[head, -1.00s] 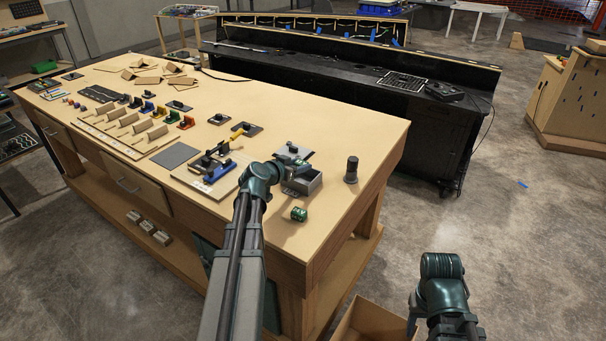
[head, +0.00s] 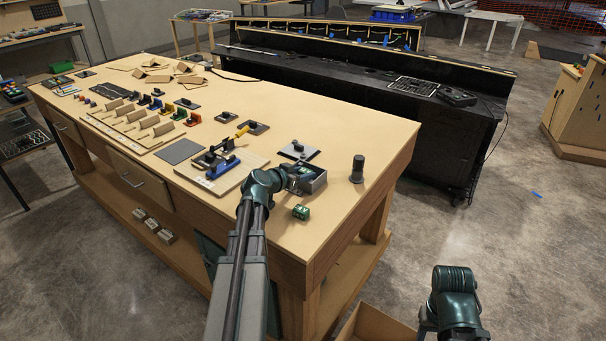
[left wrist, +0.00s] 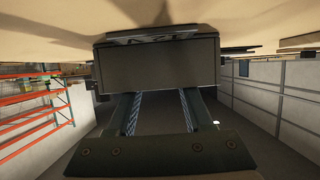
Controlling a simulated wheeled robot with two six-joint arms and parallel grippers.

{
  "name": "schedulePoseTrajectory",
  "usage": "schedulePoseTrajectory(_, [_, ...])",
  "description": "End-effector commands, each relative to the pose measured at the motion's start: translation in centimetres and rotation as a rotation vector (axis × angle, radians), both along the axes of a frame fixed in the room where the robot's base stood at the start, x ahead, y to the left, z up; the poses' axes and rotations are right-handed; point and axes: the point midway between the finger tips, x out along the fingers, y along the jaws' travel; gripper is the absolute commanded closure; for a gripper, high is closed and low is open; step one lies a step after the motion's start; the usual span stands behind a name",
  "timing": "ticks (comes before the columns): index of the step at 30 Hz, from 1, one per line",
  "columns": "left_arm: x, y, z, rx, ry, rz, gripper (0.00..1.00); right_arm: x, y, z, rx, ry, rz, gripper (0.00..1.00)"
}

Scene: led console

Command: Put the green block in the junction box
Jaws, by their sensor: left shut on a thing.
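The green block (head: 301,212) lies on the wooden table near its front right edge, clear of my gripper. The junction box (head: 317,184) is an open-topped grey box just behind the block. My left gripper (head: 303,180) is at the left side of the box, shut on it. In the left wrist view the fingers (left wrist: 162,100) reach to a dark grey box face (left wrist: 162,62), and the table shows at the top.
A black cylinder (head: 357,168) stands right of the box. A grey plate with a black knob (head: 299,150) lies behind it. A board with blue parts (head: 218,168) is to the left.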

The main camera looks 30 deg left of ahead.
Motion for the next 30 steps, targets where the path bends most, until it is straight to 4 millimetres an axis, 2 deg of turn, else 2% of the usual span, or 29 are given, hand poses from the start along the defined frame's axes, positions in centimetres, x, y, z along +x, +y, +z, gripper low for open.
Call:
schedulePoseTrajectory(8, [-0.1,-0.1,-0.7,0.001,0.004,-0.003,1.00,0.0,0.0,-0.6,0.000,0.000,0.000,0.50])
schedulePoseTrajectory(9, [-0.1,-0.1,-0.7,0.001,0.005,-0.004,0.43,0.0,0.0,-0.6,0.000,0.000,0.000,0.50])
schedulePoseTrajectory(13, [-0.2,-0.1,-0.8,0.002,0.006,-0.004,0.20,0.0,0.0,-0.6,0.000,0.000,0.000,0.50])
schedulePoseTrajectory(17, [-0.2,-0.1,-0.2,0.002,0.006,-0.004,0.19,0.0,0.0,-0.1,0.000,0.000,0.000,0.50])
schedulePoseTrajectory(20, [-0.2,-0.2,0.9,0.002,0.006,-0.004,0.19,0.0,0.0,1.0,0.000,0.000,0.000,0.50])
schedulePoseTrajectory(30, [-7.1,0.3,3.8,0.001,0.002,0.001,0.19,0.0,0.0,3.8,0.000,0.000,0.000,0.50])
